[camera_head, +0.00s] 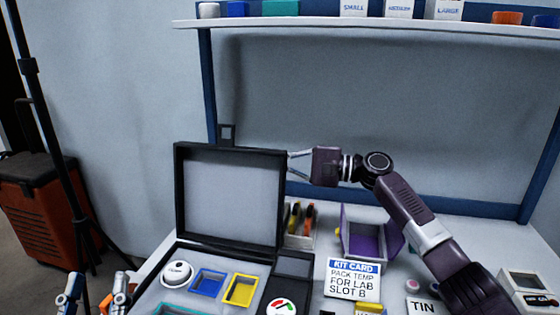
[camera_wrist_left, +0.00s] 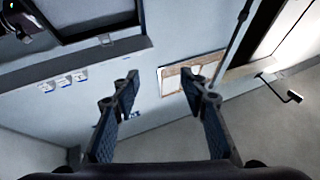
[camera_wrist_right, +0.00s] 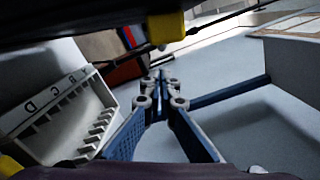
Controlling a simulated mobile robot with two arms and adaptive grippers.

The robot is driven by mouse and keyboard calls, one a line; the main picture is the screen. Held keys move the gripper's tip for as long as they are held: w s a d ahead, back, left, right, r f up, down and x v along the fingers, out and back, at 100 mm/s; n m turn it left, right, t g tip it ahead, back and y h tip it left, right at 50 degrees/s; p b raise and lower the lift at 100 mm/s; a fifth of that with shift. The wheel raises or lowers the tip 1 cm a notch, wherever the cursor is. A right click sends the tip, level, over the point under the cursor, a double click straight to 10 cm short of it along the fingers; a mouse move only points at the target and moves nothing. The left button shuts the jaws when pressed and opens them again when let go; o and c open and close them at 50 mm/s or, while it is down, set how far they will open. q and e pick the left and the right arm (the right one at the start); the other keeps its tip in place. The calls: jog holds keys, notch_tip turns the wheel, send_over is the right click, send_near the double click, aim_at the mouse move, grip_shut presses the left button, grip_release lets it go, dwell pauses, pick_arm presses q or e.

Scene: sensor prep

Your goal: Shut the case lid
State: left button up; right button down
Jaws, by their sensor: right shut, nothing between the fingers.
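The black case lid (camera_head: 232,197) stands upright and open at the back of the case (camera_head: 168,268), its pale inner panel facing me. In the case are a white round sensor (camera_head: 177,273), a blue square piece (camera_head: 208,283) and a yellow square piece (camera_head: 241,290). My right gripper (camera_head: 292,163) is by the lid's upper right edge; I cannot tell if it touches. Its fingers meet, empty, in the right wrist view (camera_wrist_right: 160,80). My left gripper (camera_head: 97,280) is low at the left, clear of the case. Its fingers are apart and empty in the left wrist view (camera_wrist_left: 160,85).
A kit card (camera_head: 353,279), an open purple box (camera_head: 366,240) and a slotted rack (camera_head: 300,238) stand right of the case; the rack's lettered slots show in the right wrist view (camera_wrist_right: 60,110). A shelf (camera_head: 370,24) runs above. A dark pole (camera_head: 45,120) stands at left.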

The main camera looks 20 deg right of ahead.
pick_arm(q)
jog(key=shift+w+f+g, duration=0.25)
jog(key=shift+f+g, duration=0.1)
jog(key=shift+f, duration=0.25)
jog(key=shift+w+f+g, duration=0.25)
jog(key=shift+f+g, duration=0.1)
jog(key=shift+f, duration=0.2)
pick_arm(e)
jog(key=shift+s+a+r, duration=0.4)
jog(key=shift+s+a, duration=0.2)
jog(key=shift+a, duration=0.05)
